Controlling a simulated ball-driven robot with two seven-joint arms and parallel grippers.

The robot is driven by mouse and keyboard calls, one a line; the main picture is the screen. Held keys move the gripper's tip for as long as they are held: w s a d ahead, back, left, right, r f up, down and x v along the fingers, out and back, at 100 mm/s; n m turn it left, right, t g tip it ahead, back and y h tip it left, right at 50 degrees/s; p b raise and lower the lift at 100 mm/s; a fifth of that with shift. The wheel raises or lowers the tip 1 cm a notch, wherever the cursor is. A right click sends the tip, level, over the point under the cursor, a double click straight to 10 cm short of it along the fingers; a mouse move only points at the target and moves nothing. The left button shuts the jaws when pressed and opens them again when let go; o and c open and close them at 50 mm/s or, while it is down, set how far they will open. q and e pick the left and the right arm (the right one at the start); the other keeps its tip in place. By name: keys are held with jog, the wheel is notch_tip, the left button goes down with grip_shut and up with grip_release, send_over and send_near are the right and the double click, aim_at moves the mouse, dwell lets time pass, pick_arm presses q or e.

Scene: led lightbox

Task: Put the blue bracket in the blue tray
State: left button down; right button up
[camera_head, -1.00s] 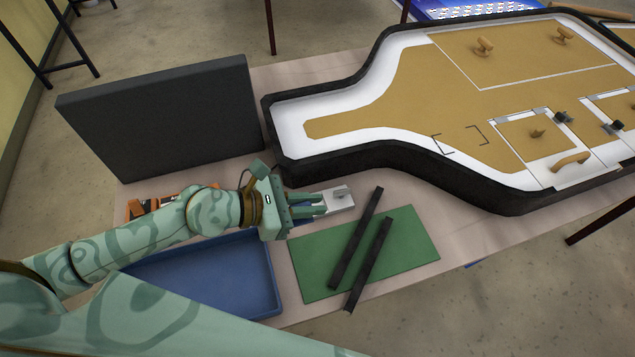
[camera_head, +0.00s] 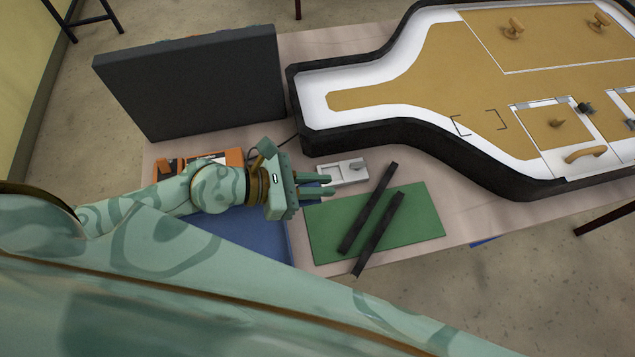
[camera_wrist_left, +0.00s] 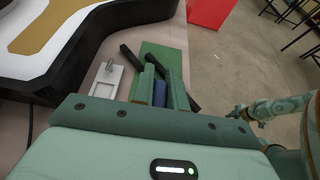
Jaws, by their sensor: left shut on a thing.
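My left gripper (camera_head: 328,187) is over the table by the far left corner of the green mat, its fingers pointing right. It is shut on the blue bracket, which shows as a blue piece (camera_wrist_left: 160,93) between the fingers in the left wrist view. Much of the bracket is hidden by the fingers, and only a bit of blue shows at them in the head view. The blue tray (camera_head: 262,236) lies left of the green mat, and my arm hides most of it. My right gripper is too small and dark at the right of the left wrist view to read.
The green mat (camera_head: 425,220) carries two black bars (camera_head: 378,235). A grey-white fixture (camera_head: 343,172) stands just beyond my fingers. A large black-rimmed lightbox (camera_head: 420,150), a dark upright panel (camera_head: 200,90) and an orange item (camera_head: 235,157) are behind.

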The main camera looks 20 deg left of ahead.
aim_at(318, 183)
pick_arm(q)
jog(key=shift+r+p, duration=1.5)
jog(key=shift+r, duration=0.25)
jog(key=shift+f, duration=0.1)
